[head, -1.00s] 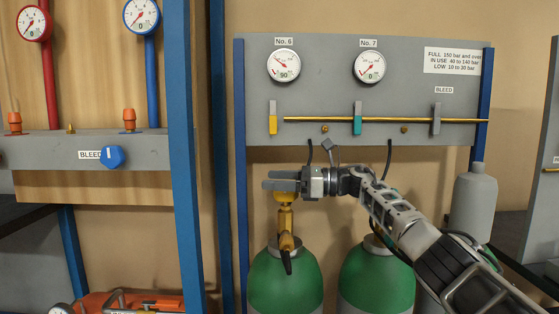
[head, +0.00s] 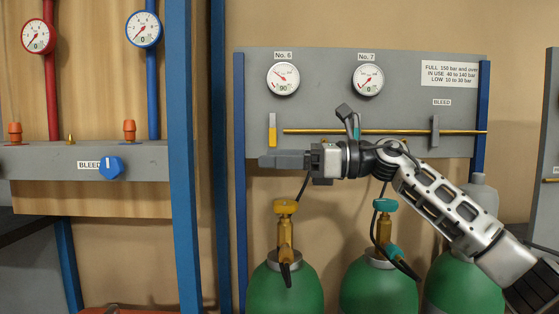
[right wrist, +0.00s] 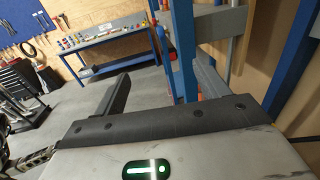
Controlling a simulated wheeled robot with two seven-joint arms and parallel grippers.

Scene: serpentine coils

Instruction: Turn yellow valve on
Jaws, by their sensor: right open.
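A yellow valve knob (head: 285,207) sits on top of the brass fitting (head: 285,235) of the left green cylinder (head: 285,290). A yellow-handled lever (head: 272,131) hangs on the grey panel (head: 320,105) below gauge No. 6, roughly vertical. My right gripper (head: 264,161) points left, in front of the panel's lower edge. It appears between the lever and the knob, apart from both, and is open and empty. In the right wrist view a dark finger (right wrist: 110,98) shows with nothing against it; neither yellow part is visible there. My left gripper is not in view.
A teal knob (head: 385,205) tops the middle cylinder (head: 379,290), with a dark hose nearby. My right wrist partly covers the teal panel lever. A brass pipe (head: 400,131) crosses the panel. A blue post (head: 184,150) stands to the left.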

